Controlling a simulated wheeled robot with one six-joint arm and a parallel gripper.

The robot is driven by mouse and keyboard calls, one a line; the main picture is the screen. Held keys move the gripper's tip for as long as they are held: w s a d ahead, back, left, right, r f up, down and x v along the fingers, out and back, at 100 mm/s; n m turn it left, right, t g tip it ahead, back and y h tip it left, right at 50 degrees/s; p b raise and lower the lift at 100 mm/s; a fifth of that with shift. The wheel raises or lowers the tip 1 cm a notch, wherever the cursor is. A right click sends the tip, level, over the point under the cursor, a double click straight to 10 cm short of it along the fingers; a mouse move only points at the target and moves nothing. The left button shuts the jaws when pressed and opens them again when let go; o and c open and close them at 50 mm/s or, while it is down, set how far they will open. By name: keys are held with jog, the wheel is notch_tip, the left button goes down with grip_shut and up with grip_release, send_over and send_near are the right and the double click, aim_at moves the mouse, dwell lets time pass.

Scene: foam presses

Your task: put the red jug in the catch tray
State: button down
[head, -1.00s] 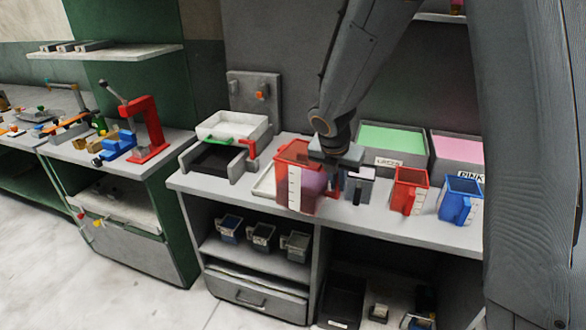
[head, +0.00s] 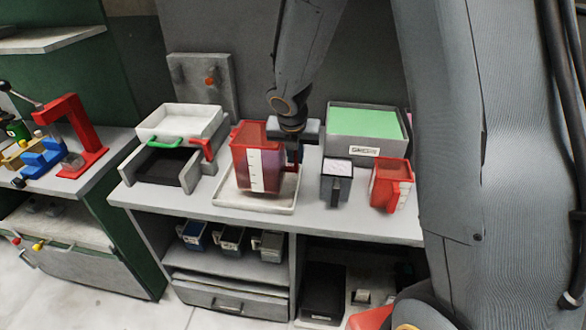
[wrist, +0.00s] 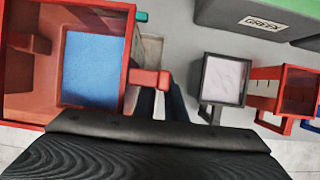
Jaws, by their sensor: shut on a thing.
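The large red jug (head: 252,160) has a white scale on its front and stands upright in the head view. My gripper (head: 292,148) is at its right side, shut on its handle. The wrist view looks into the jug (wrist: 30,75) from above, with a blue patch inside, and shows its red handle (wrist: 150,80) at the fingers (wrist: 155,102). The catch tray (head: 232,199), white and shallow, lies on the bench under the jug. I cannot tell whether the jug's base touches it.
A dark grey jug (head: 335,180) and a smaller red jug (head: 390,184) stand to the right. A bin with green contents (head: 365,128) stands behind them. A foam press with a black bed (head: 165,168) and green handle is left of the tray.

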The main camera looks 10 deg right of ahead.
aim_at(296, 166)
jog(key=shift+f+b, duration=0.65)
jog(key=shift+f, duration=1.4)
jog(key=c, duration=1.8)
grip_release()
jog(key=p+v, duration=0.2)
jog(key=v, duration=0.9)
jog(key=s+d+m, duration=0.1)
jog(key=s+m, duration=0.4)
jog(key=m, duration=0.5)
jog(key=s+d+m+g+y, duration=0.1)
jog(key=s+d+m, duration=0.1)
jog(key=s+m, duration=0.4)
jog(key=s+d+m, duration=0.1)
jog(key=s+m, duration=0.4)
jog(key=m, duration=1)
jog(key=shift+s+d+f+m+g+y, duration=0.1)
jog(key=shift+s+d+m+g+y, duration=0.1)
jog(key=shift+s+m+g+y, duration=0.15)
